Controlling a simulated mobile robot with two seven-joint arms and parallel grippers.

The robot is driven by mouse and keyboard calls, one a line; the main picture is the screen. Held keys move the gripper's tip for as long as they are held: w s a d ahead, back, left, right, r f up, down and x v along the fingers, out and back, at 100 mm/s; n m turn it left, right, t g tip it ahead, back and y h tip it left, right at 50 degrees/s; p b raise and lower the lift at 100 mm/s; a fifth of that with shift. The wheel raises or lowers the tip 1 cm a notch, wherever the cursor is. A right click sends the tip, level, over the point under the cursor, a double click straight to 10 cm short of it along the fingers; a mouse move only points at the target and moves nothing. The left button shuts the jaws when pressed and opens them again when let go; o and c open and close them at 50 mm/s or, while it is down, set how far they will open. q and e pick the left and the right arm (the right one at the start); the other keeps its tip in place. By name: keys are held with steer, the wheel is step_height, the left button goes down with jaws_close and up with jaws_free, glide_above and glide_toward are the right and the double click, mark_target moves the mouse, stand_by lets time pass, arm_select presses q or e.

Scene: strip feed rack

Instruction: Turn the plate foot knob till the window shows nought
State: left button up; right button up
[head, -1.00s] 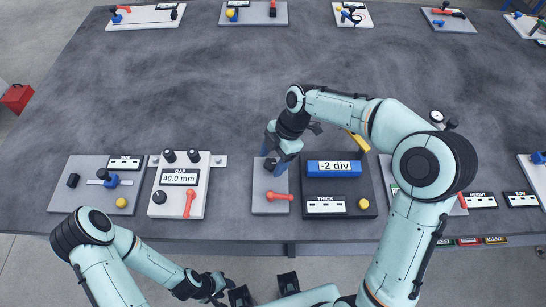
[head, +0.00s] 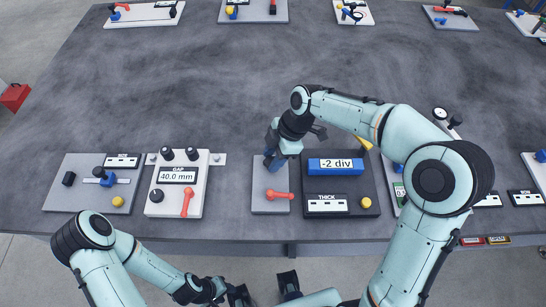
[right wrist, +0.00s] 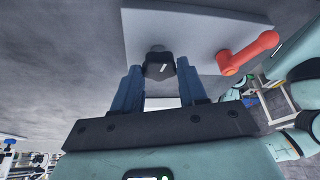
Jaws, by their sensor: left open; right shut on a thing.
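A grey plate (head: 262,203) at the front middle of the table carries a red lever (head: 277,195) and a black knob with a white mark. The knob (right wrist: 160,66) shows in the right wrist view between the blue fingers; in the head view my gripper hides it. My right gripper (head: 272,160) is shut on the knob from above. The window (head: 335,166) on the dark block beside the plate reads -2 div. My left gripper (head: 264,291) is low at the bottom edge of the head view, away from the table items, open and only partly seen.
Left of the plate stands a white GAP panel (head: 158,208) reading 40.0 mm. A grey panel (head: 85,200) lies further left. The dark THICK block (head: 371,190) stands close on the right. The middle of the table is clear; more boards line the back.

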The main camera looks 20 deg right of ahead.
steer(key=m+t+b, duration=0.1)
steer(key=m, duration=0.1)
steer(key=shift+s+m+b, duration=0.15)
steer(key=shift+m+b, duration=0.25)
steer(key=m+t+b, duration=0.1)
steer(key=m, duration=0.2)
steer(key=shift+s+m+t+b, duration=0.1)
steer(key=shift+m+t+b, duration=0.2)
steer(key=shift+b, duration=0.05)
steer(key=m+h+b, duration=0.1)
steer(key=m, duration=0.1)
steer(key=shift+a+m+t, duration=0.1)
steer(key=shift+m+t, duration=0.2)
steer(key=shift+t, duration=0.1)
arm_select(q)
step_height(320, 180, down, 6)
steer(key=s+b, duration=0.1)
steer(key=shift+f, duration=0.15)
arm_select(e)
steer(key=shift+s+a+m+t+h, duration=0.1)
steer(key=shift+m+t+h, duration=0.2)
steer(key=shift+m, duration=0.7)
steer(key=shift+m+t+h, duration=0.2)
steer(key=shift+m+h, duration=0.2)
steer(key=shift+m, duration=0.6)
arm_select(q)
steer(key=shift+b, duration=0.3)
arm_select(e)
steer(key=o, duration=1)
steer(key=shift+o, duration=0.2)
